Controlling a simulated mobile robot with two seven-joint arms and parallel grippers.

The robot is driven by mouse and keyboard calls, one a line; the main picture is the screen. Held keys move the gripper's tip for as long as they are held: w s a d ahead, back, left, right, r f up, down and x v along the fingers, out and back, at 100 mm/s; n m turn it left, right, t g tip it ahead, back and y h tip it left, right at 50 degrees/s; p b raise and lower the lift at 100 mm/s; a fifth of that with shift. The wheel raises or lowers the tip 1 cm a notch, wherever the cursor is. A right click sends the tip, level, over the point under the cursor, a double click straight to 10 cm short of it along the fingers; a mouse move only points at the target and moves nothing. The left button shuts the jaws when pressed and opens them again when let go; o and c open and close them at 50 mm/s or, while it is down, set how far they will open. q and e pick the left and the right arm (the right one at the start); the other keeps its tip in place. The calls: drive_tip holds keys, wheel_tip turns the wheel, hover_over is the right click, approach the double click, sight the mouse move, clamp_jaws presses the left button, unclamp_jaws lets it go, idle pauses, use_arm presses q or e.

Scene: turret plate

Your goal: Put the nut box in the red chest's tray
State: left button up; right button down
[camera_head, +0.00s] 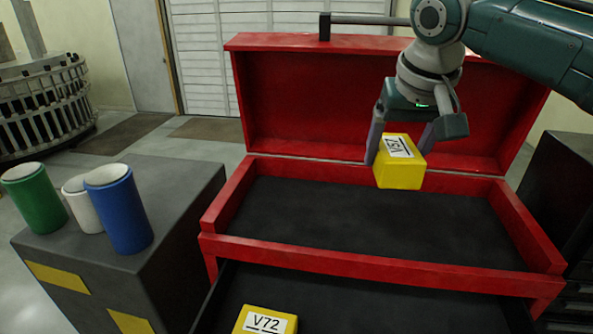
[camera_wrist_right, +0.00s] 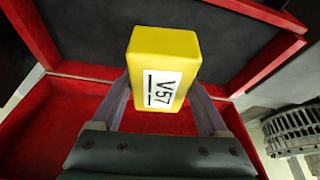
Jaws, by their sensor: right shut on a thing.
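My right gripper (camera_head: 402,150) is shut on a yellow box (camera_head: 400,175) with a white label. In the right wrist view the box (camera_wrist_right: 150,52) reads V57 and sits between the two fingers (camera_wrist_right: 163,100). It is held over the back part of the red chest's (camera_head: 300,95) upper tray (camera_head: 350,220), which has a dark floor and looks empty; the box appears to be above the floor, clear of it. A second yellow box (camera_head: 265,320), labelled V72, lies in the open lower drawer (camera_head: 380,305). My left gripper is not in view. Neither label names nuts.
The chest's lid stands open behind the tray, with my right arm in front of it. To the left, a grey block (camera_head: 180,200) carries green (camera_head: 35,197), white (camera_head: 78,203) and blue (camera_head: 122,212) cylinders. A slatted round rack (camera_head: 45,100) stands further back left.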

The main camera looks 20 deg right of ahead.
sight(407, 135)
drive_tip(key=shift+m, duration=0.7)
drive_tip(key=d, duration=0.1)
drive_tip(key=w+d+r, duration=0.1)
drive_tip(key=w+d+r+p, duration=0.1)
drive_tip(key=shift+w+d+r, duration=0.15)
drive_tip(key=shift+d+r, duration=0.1)
drive_tip(key=shift+d, duration=0.05)
drive_tip(key=shift+d+f+h, duration=0.2)
drive_tip(key=shift+h, duration=0.1)
wheel_tip(407, 135, down, 15)
drive_tip(key=b, duration=1.4)
drive_tip(key=shift+d+r, duration=0.15)
drive_tip(key=shift+r, duration=0.05)
wheel_tip(407, 135, down, 5)
drive_tip(key=b, duration=0.5)
drive_tip(key=shift+f, duration=0.15)
unclamp_jaws()
